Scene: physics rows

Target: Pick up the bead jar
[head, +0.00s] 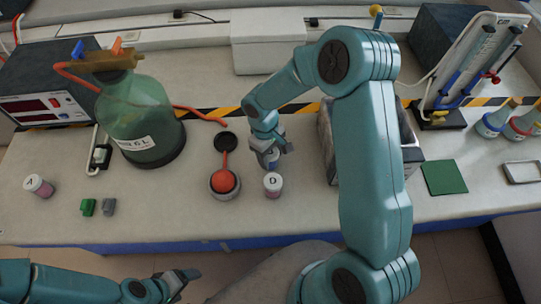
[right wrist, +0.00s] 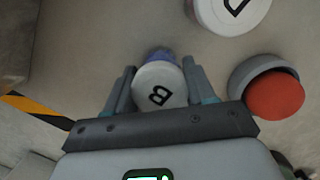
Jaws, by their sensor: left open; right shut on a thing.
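My right gripper (head: 270,158) is shut on a small jar with a white lid marked B (right wrist: 150,98). In the right wrist view the jar sits between the two fingers (right wrist: 160,70), with something blue showing at its far side. In the head view my gripper mostly hides this jar. A jar marked D (head: 272,190) stands on the bench just in front of my right gripper; it also shows in the right wrist view (right wrist: 215,22). A jar marked A (head: 40,187) is at the far left. My left gripper (head: 188,276) is open and empty, before the bench's front edge.
A red ball in a grey cup (head: 225,182) is left of jar D. A green bottle (head: 140,115) stands at left. A grey box (head: 326,140) is partly behind my right arm. A green pad (head: 444,177) lies right.

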